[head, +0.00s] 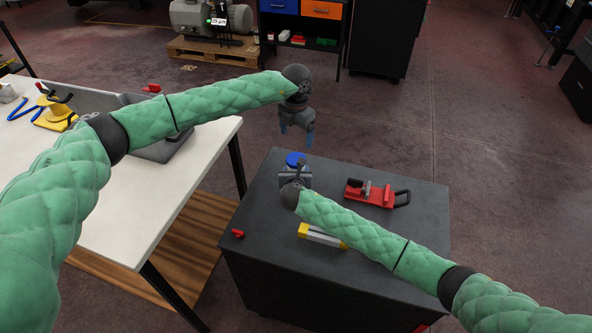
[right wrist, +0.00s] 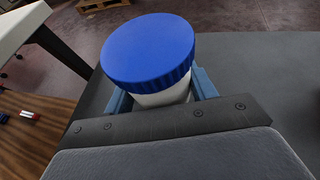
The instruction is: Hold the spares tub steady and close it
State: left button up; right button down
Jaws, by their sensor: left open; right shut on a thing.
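The spares tub (right wrist: 163,98) is a white round tub with a ribbed blue lid (right wrist: 147,50) on top. It stands on the dark cabinet. My right gripper (right wrist: 172,92) is shut on the tub's white body, one blue finger on each side, below the lid. In the head view the lid (head: 296,158) shows just beyond my right wrist, which hides most of the tub. I cannot tell whether the lid is fully seated. My left gripper (head: 297,132) is open and empty, fingers pointing down, above the lid and apart from it.
On the dark cabinet top (head: 415,235) lie a red clamp-like tool (head: 372,195) with a black handle, a yellow-and-grey block (head: 322,237) and a small red piece (head: 238,233). A white table (head: 110,215) with tools and a grey tray stands at left. The cabinet's right front is clear.

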pick_arm(q)
jog(key=shift+r, duration=1.1)
pick_arm(e)
jog(key=shift+c, duration=2)
grip_release()
jog(key=shift+s, duration=0.25)
jog(key=b+v, duration=0.2)
jog(key=v, duration=0.3)
jog(key=shift+s+r, duration=0.1)
jog(key=shift+s, duration=0.3)
jog(key=shift+v, duration=0.75)
pick_arm(q)
notch_tip(320, 180, down, 2)
jog(key=shift+f, duration=0.1)
pick_arm(e)
jog(key=shift+r, duration=0.15)
